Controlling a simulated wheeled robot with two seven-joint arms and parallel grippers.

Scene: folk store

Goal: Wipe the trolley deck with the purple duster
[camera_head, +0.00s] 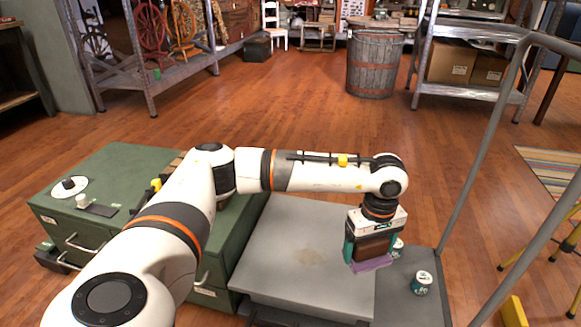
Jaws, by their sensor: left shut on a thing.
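My left gripper (371,248) reaches in over the trolley and points down. It is shut on the purple duster (372,265), which has a brown block-like body and a purple underside. The duster is low at the right part of the pale grey trolley deck (285,235); I cannot tell whether it touches. A faint tan smudge (307,257) lies near the deck's middle, left of the duster. My right gripper is not in view.
A small teal-and-white tin (422,283) stands right of the duster. Another tin (397,247) is partly hidden behind the gripper. A grey tubular rail (484,140) rises at the right. Green drawer cabinets (110,170) stand at the left. The deck's left part is clear.

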